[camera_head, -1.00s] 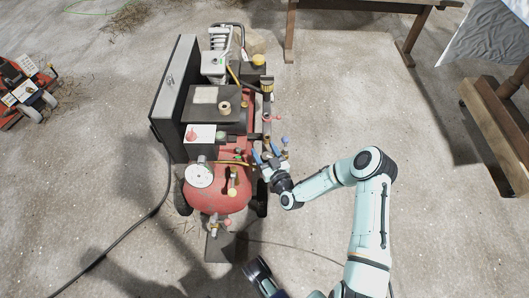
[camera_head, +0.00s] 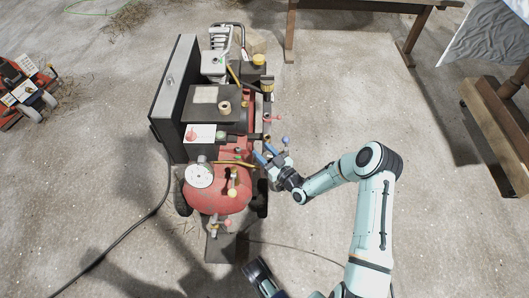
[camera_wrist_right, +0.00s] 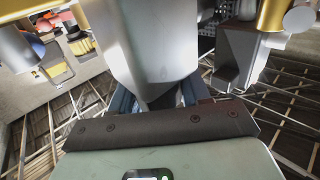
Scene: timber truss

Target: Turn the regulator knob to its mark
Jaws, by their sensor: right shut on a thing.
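The regulator knob belongs to a red compressor (camera_head: 220,200) in the middle of the head view. My right gripper (camera_head: 264,153) is at the compressor's right side, its blue fingers pointing up and left. The fingers hide what lies between them in the head view. In the right wrist view a large smooth grey body (camera_wrist_right: 155,45), apparently the regulator knob, stands between the blue fingers, and the gripper is shut on it. Its mark cannot be made out.
A white round gauge (camera_head: 199,175) and a card with a red figure (camera_head: 199,133) are on the compressor. A dark upright panel (camera_head: 174,95) stands at its left. Small levers with coloured ends stick out near my right gripper. Open concrete floor lies to the right.

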